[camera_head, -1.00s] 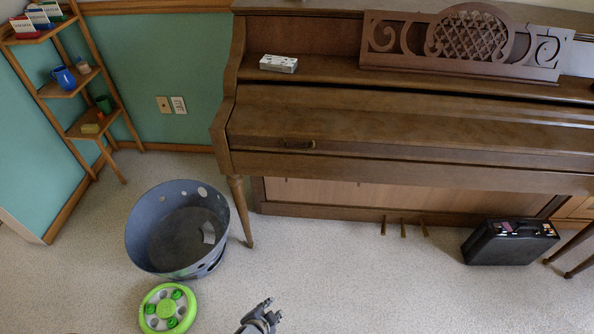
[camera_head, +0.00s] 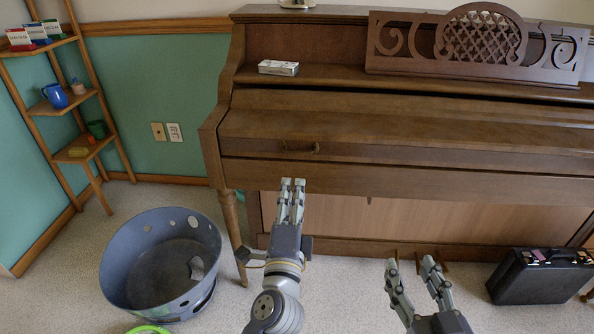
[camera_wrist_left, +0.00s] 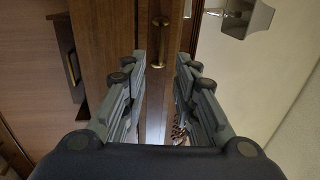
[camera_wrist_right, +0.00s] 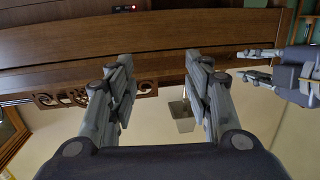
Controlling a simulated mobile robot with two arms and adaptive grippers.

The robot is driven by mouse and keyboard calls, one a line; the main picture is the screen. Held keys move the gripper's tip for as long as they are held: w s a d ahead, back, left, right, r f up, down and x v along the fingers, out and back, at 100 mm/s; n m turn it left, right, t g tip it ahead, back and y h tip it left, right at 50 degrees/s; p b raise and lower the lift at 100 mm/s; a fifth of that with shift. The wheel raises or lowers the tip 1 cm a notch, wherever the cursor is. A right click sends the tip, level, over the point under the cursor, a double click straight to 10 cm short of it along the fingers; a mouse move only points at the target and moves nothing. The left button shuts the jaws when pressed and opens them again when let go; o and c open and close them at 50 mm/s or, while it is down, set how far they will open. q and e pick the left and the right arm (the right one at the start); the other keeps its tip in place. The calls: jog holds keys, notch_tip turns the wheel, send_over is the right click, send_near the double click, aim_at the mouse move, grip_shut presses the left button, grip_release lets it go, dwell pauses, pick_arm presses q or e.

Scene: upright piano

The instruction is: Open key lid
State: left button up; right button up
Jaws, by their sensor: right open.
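The piano's key lid (camera_head: 400,135) is a closed brown wooden panel along the front of the upright piano. A small brass handle (camera_head: 300,149) is on its left part. My left gripper (camera_head: 292,186) is just below the handle and apart from it. In the left wrist view its fingers are spread and empty, and the brass handle (camera_wrist_left: 160,30) shows ahead, between the fingers' lines. My right gripper (camera_head: 410,264) is open and empty, lower and further right, in front of the piano's lower panel. Its spread fingers also show in the right wrist view (camera_wrist_right: 156,85).
A grey-blue round bin (camera_head: 160,290) stands on the floor at left, by the piano leg. A black case (camera_head: 540,278) is on the floor at right. A small box (camera_head: 278,68) and a carved music stand (camera_head: 470,50) are above the lid. A corner shelf (camera_head: 75,150) is at left.

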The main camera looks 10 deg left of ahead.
pick_arm(q)
send_near(297, 159)
jog(key=w+r, duration=0.4)
jog(key=r, duration=0.1)
jog(key=shift+w, duration=0.6)
pick_arm(e)
jog(key=shift+w+a+r+t, duration=0.1)
jog(key=shift+a+r+t, duration=0.1)
jog(key=shift+r+t, duration=0.7)
jog(key=shift+r+g, duration=0.25)
jog(key=shift+g, duration=0.05)
pick_arm(q)
grip_shut()
